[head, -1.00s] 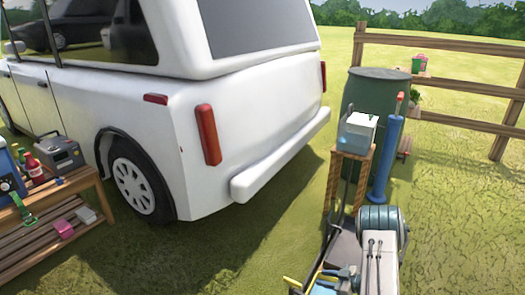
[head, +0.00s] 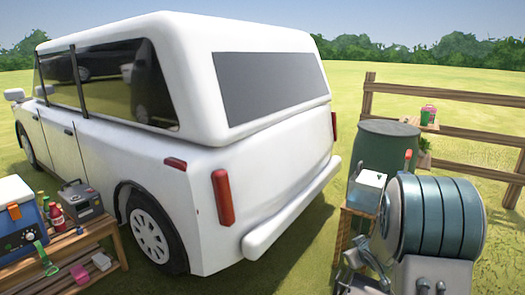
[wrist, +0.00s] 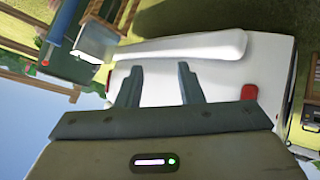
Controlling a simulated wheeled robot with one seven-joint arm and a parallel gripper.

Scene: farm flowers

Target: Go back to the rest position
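My gripper (wrist: 159,70) shows in the wrist view with its two dark fingers spread well apart and nothing between them. The gripper's fingers cannot be made out in the head view.
The white van (head: 255,165) fills the middle. A wooden bench (head: 75,245) with a blue cooler (head: 22,232) and a grey box (head: 82,202) stands left. A green barrel (head: 385,145), a white-topped box (head: 367,188) and a wooden fence (head: 460,133) are right. Open grass lies between the van and the barrel.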

